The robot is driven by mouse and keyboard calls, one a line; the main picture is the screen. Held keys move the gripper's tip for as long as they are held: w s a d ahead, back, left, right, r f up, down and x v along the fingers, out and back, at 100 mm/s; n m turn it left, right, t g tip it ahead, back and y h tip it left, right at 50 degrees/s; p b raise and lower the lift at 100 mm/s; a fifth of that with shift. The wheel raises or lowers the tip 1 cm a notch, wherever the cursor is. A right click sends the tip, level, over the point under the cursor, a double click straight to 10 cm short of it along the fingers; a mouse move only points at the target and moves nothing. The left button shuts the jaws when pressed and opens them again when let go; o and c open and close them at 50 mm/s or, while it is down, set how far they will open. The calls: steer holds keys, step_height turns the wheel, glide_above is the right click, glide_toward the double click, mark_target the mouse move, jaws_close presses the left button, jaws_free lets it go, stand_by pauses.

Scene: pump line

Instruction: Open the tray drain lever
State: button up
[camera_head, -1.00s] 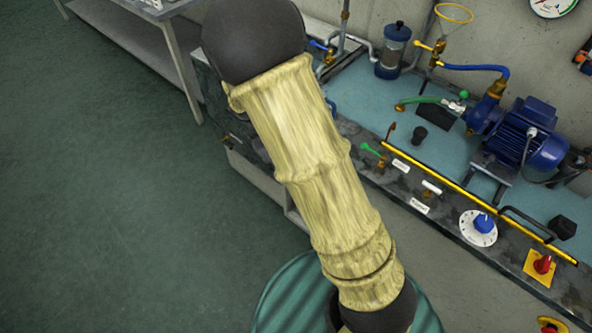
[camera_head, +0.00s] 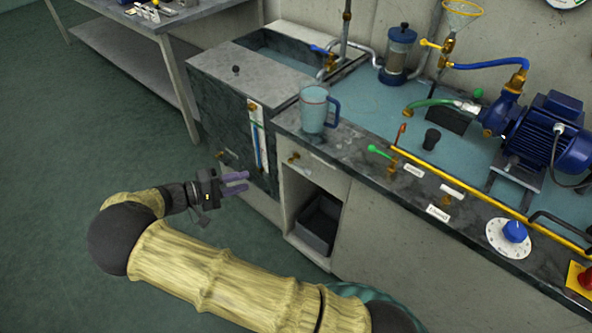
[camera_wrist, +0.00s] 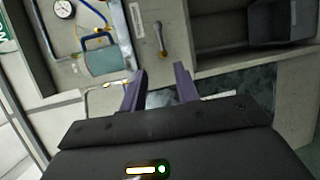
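My gripper (camera_head: 246,181) has two purple fingers standing apart with nothing between them. It is in front of the bench, low beside the grey cabinet front, pointing right. In the wrist view my gripper (camera_wrist: 160,70) shows the same gap. A small grey lever (camera_wrist: 161,40) on the pale front panel lies beyond the fingertips, apart from them. No readable label shows which is the tray drain lever.
A mug (camera_head: 314,110) with a blue handle stands on the bench's near edge. A dark bin (camera_head: 319,222) sits in the opening below. A green lever (camera_head: 379,151) and a blue pump (camera_head: 548,135) are on the bench. The floor at left is clear.

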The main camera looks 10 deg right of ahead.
mark_target(299, 166)
steer(key=shift+d, duration=0.15)
steer(key=b+x, duration=0.1)
steer(key=x, duration=1.6)
steer(key=shift+w+d+f, duration=0.1)
steer(key=shift+f, duration=0.05)
jaws_close()
